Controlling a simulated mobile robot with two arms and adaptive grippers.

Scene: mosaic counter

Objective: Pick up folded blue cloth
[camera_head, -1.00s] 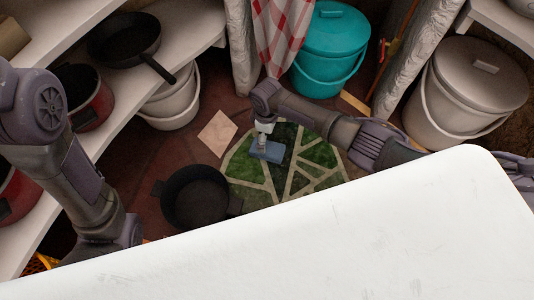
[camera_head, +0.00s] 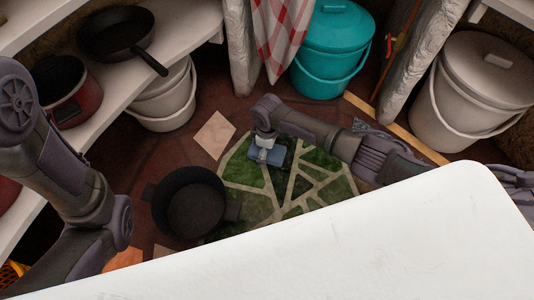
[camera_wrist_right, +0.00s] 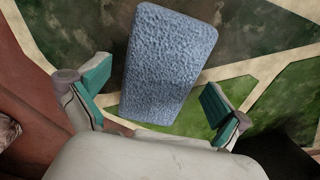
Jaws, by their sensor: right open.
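The folded blue cloth (camera_head: 272,154) lies on the green mosaic counter (camera_head: 319,158). In the right wrist view the cloth (camera_wrist_right: 167,62) is a textured blue rectangle, slightly tilted. My right gripper (camera_wrist_right: 155,103) is open, with one teal-padded finger on each side of the cloth's near part. I cannot tell its height above the cloth. In the head view the right gripper (camera_head: 264,148) partly covers the cloth. My left arm comes in from the left, but its gripper is not visible.
A black pot (camera_head: 190,203) stands left of the mosaic. A teal lidded bucket (camera_head: 333,50) and a white lidded bucket (camera_head: 474,90) stand behind and to the right. Shelves with a black pan (camera_head: 117,34) are at left. A white surface (camera_head: 330,250) fills the foreground.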

